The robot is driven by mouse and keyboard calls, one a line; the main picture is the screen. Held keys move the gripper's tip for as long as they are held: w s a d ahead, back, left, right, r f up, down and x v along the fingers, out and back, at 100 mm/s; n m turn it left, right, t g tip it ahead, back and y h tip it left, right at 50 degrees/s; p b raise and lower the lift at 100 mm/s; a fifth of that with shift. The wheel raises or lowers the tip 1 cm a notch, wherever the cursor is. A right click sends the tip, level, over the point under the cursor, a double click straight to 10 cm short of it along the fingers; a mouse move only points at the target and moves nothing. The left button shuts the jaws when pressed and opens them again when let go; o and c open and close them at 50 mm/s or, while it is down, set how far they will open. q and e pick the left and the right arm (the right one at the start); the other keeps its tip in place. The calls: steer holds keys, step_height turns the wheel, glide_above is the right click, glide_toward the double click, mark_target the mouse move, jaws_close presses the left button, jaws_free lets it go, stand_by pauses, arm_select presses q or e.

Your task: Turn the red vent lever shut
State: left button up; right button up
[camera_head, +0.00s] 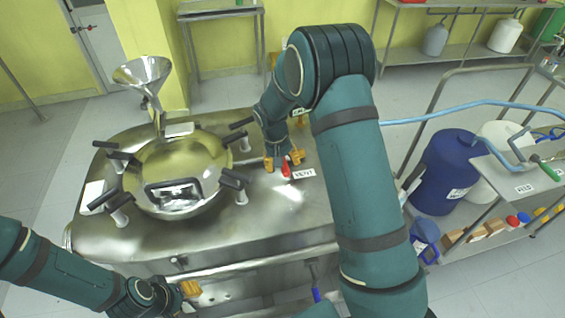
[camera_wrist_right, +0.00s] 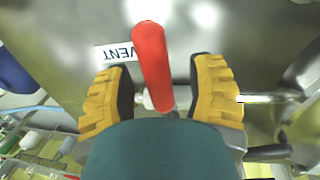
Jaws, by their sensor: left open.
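The red vent lever (camera_head: 286,168) is on the steel reactor top, beside a white VENT label (camera_head: 304,173). In the right wrist view the lever (camera_wrist_right: 152,60) points up the picture, tilted slightly left, with the label (camera_wrist_right: 116,53) to its left. My right gripper (camera_head: 283,160) is over the lever. Its yellow fingers (camera_wrist_right: 162,88) stand on either side of the lever's lower part, with visible gaps, so it is open. My left gripper (camera_head: 190,289) is low at the left, in front of the reactor, open and away from the lever; its fingers show only partly.
A round lid (camera_head: 165,165) with black-handled clamps and a steel funnel (camera_head: 143,76) are on the reactor (camera_head: 255,225) to the left of the lever. A front rail (camera_head: 245,268) runs along it. Blue drum (camera_head: 444,172), hose (camera_head: 470,104) and cart are at the right.

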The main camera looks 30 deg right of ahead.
step_height(320, 180, up, 12)
steer(key=a, duration=0.1)
steer(key=shift+w+a, duration=0.2)
steer(key=shift+a, duration=0.2)
steer(key=shift+f, duration=0.15)
stand_by(0.4)
